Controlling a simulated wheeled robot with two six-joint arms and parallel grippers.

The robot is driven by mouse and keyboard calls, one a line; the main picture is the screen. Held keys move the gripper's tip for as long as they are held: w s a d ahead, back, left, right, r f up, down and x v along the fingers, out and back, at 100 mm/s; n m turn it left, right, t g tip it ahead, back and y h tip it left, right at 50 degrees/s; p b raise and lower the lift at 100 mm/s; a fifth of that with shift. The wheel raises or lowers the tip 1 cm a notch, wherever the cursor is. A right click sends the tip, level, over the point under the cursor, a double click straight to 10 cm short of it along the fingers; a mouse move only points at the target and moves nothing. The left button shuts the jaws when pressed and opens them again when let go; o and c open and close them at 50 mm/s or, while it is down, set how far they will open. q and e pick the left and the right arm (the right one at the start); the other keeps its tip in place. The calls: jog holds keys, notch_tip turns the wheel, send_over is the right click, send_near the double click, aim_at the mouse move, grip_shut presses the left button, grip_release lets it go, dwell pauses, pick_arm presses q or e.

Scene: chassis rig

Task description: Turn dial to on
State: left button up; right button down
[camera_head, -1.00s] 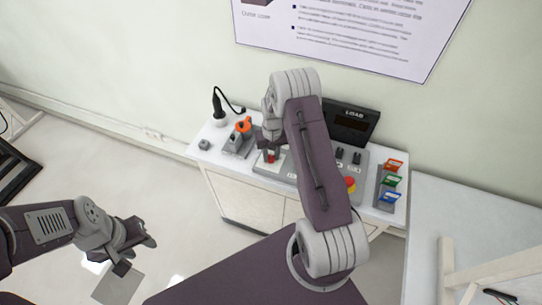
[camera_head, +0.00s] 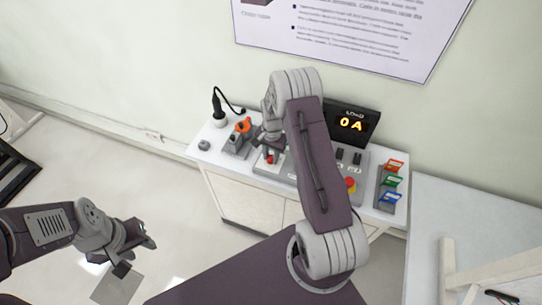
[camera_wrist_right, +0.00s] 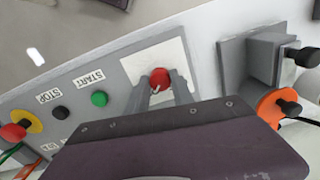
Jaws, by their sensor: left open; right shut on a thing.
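The red dial (camera_wrist_right: 159,79) sits on a white square plate on the grey control panel (camera_wrist_right: 118,72). In the right wrist view my right gripper (camera_wrist_right: 160,85) has its two fingers on either side of the dial, shut on it. In the head view the dial (camera_head: 270,158) shows below my right gripper (camera_head: 268,150), partly hidden by it. The display (camera_head: 350,122) behind the panel is lit and reads "0 A" in yellow. My left gripper (camera_head: 135,248) is open and empty, away from the table at the lower left.
The panel also has a green START button (camera_wrist_right: 99,98), a black STOP button (camera_wrist_right: 60,112) and a red emergency button (camera_wrist_right: 13,131) on yellow. An orange-handled part (camera_head: 243,125) stands left of the dial. Coloured clips (camera_head: 391,181) stand at the right.

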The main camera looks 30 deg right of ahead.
aim_at(272, 158)
jog(key=shift+w, duration=0.1)
dwell(0.3)
jog(key=c, duration=1.1)
grip_release()
jog(key=shift+r, duration=0.1)
jog(key=shift+r, duration=0.35)
notch_tip(272, 158, up, 8)
jog(key=b, duration=0.1)
jog(key=shift+r+b, duration=0.15)
jog(key=shift+b, duration=0.15)
jog(key=shift+s+d, duration=0.1)
jog(key=shift+s, duration=0.1)
